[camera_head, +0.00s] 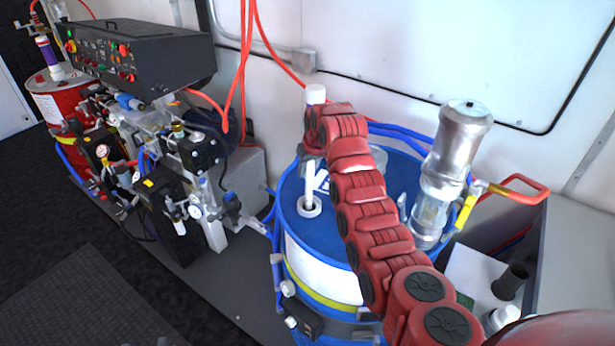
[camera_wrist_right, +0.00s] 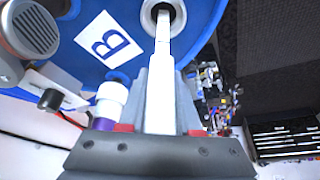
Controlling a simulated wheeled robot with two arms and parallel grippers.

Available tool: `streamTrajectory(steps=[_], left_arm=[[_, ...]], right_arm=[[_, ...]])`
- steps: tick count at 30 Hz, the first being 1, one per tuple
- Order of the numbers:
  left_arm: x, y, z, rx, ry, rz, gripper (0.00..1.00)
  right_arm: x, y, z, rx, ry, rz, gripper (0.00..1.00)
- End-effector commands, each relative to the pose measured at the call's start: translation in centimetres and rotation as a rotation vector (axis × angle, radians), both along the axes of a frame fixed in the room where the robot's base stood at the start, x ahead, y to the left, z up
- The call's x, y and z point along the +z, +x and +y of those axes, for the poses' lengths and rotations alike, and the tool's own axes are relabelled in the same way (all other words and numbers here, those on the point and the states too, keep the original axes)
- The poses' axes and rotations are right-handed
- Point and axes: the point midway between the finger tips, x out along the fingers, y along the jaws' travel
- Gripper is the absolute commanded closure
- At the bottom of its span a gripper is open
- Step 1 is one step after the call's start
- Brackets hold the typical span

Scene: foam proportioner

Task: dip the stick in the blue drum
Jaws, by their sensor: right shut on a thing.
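The blue drum (camera_head: 285,215) stands upright right of centre in the head view, its top partly hidden by my red right arm. A small round opening with a pale rim (camera_head: 310,208) is in its lid; it also shows at the top of the right wrist view (camera_wrist_right: 163,14). My right gripper (camera_head: 311,150) is above the lid, shut on the white stick (camera_head: 308,188). The stick stands nearly upright, its lower end at or inside the opening; how deep, I cannot tell. In the right wrist view the stick (camera_wrist_right: 162,85) runs between the fingers into the opening. My left gripper is not in view.
A metal cylinder pump (camera_head: 452,165) stands at the drum's right side. Red and blue hoses run behind. A black control panel (camera_head: 135,55), valves and a red drum (camera_head: 48,105) with a purple-and-white stick are at left. Dark floor at lower left is clear.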

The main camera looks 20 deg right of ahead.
Motion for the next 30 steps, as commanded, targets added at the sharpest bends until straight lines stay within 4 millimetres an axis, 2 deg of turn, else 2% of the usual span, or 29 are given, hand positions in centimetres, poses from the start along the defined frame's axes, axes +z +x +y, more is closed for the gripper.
streamTrajectory(steps=[30], left_arm=[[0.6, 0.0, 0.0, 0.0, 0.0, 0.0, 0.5]], right_arm=[[10.4, 0.0, 0.0, 0.0, -0.002, -0.004, 1.0]])
